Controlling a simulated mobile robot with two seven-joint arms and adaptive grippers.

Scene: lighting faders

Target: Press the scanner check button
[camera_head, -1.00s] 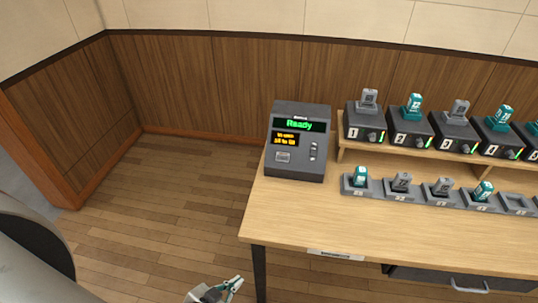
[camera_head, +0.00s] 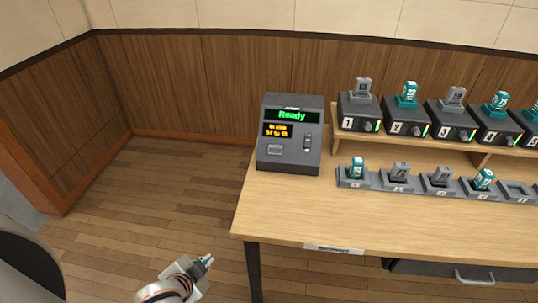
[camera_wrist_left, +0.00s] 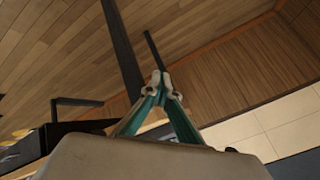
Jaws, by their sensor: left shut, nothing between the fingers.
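The dark grey console (camera_head: 291,135) stands at the left end of the wooden table. Its green display reads "Ready", with an orange text display below. A light grey square button (camera_head: 274,149) sits at its lower left, and a slider-like control (camera_head: 307,143) is at its right. I cannot read a label on the button. My left gripper (camera_head: 208,261) is shut and empty, in front of and below the table's left front corner, well apart from the console. In the left wrist view its fingertips (camera_wrist_left: 160,76) meet. My right gripper is in neither view.
Numbered units (camera_head: 359,116) with teal and grey blocks stand on a raised shelf right of the console. A row of grey holders (camera_head: 412,187) lies before them. The table's front edge (camera_head: 290,240) and dark leg (camera_head: 254,272) are near my left gripper. Floor left of the table is clear.

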